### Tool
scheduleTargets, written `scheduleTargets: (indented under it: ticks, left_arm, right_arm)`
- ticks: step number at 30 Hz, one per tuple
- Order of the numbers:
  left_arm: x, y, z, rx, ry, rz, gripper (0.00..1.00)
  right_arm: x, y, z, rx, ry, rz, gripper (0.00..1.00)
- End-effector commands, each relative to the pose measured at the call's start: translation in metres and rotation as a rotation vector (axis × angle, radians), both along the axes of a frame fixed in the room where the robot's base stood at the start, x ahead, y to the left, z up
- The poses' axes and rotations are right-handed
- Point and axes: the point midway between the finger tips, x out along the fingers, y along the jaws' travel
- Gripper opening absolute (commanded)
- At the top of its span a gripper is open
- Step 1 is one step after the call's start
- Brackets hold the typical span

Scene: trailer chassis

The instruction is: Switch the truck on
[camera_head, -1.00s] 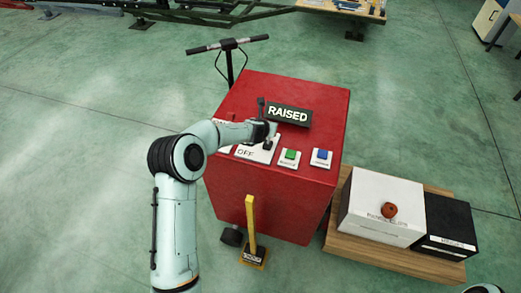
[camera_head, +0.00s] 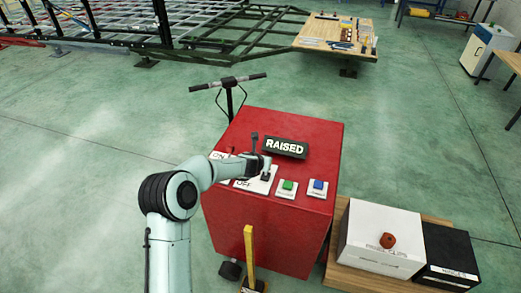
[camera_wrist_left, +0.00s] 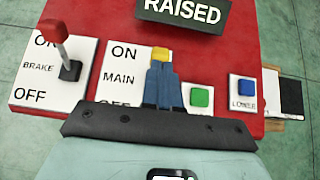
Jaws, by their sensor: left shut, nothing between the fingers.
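The red control box (camera_head: 265,222) is the truck's console, with a RAISED sign (camera_head: 285,148) on top. In the left wrist view, the MAIN switch plate (camera_wrist_left: 118,70) reads ON at its far end, and its lower word is partly covered. A yellow knob (camera_wrist_left: 160,52) shows just beyond my fingertips on the MAIN plate's right side; its lever is hidden behind the fingers. My left gripper (camera_head: 266,168) is shut and empty, right over this plate; its blue fingers also show in the wrist view (camera_wrist_left: 160,65). I cannot tell whether they touch the knob. My right gripper is out of view.
A BRAKE plate (camera_wrist_left: 35,75) with a red-knobbed lever (camera_wrist_left: 60,30) lies left of MAIN. A green button (camera_head: 288,186) and a blue button (camera_head: 318,184) lie to the right. White (camera_head: 372,240) and black (camera_head: 448,252) boxes stand at right. A yellow upright lever (camera_head: 249,245) stands in front.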

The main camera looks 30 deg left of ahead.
Motion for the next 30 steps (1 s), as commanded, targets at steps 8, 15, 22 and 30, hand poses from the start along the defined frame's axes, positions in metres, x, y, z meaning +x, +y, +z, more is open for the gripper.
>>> scheduleTargets:
  ticks: [8,15,22,30]
  left_arm:
    - [-0.011,-0.005,0.079,0.002,-0.017,-0.001,0.00]
    - [-0.019,-0.006,0.086,0.000,-0.007,0.000,0.00]
    - [-0.020,-0.006,0.089,0.000,-0.006,-0.002,0.00]
    - [-0.020,-0.006,0.089,0.000,-0.007,-0.002,0.00]
  right_arm:
    - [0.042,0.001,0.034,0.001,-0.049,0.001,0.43]
    - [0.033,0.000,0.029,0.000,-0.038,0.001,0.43]
    - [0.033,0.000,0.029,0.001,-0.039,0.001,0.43]
    - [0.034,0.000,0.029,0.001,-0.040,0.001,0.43]
